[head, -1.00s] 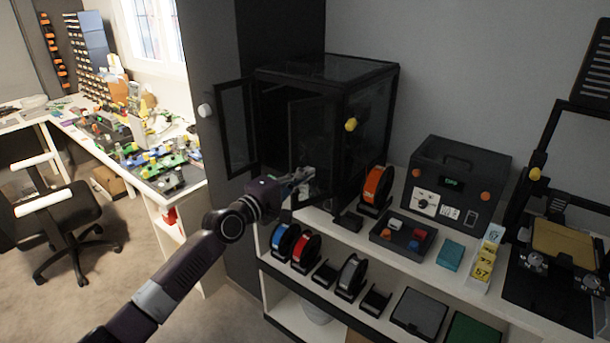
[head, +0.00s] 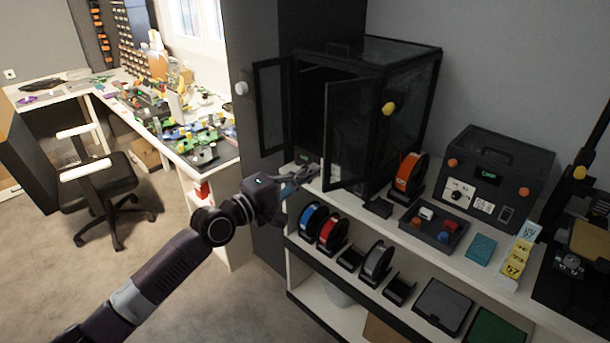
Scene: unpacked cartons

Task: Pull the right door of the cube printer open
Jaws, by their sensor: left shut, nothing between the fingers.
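The cube printer (head: 410,95) is a black-framed box with dark glass panels on the white shelf top. Its left door (head: 271,104) stands open, swung out to the left. Its right door (head: 353,132) also stands out from the front, with its free edge toward the left and a dark gap between the two doors. My left gripper (head: 309,172) is shut and empty, low in front of the opening, just left of the right door's lower free corner; contact cannot be told. My right gripper is out of view.
An orange spool (head: 409,173), a tray of coloured blocks (head: 434,228) and a black control box (head: 492,182) stand right of the printer. Several spools sit on the ledge below. A chair (head: 98,190) and cluttered workbench (head: 190,140) are at left, with open floor between.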

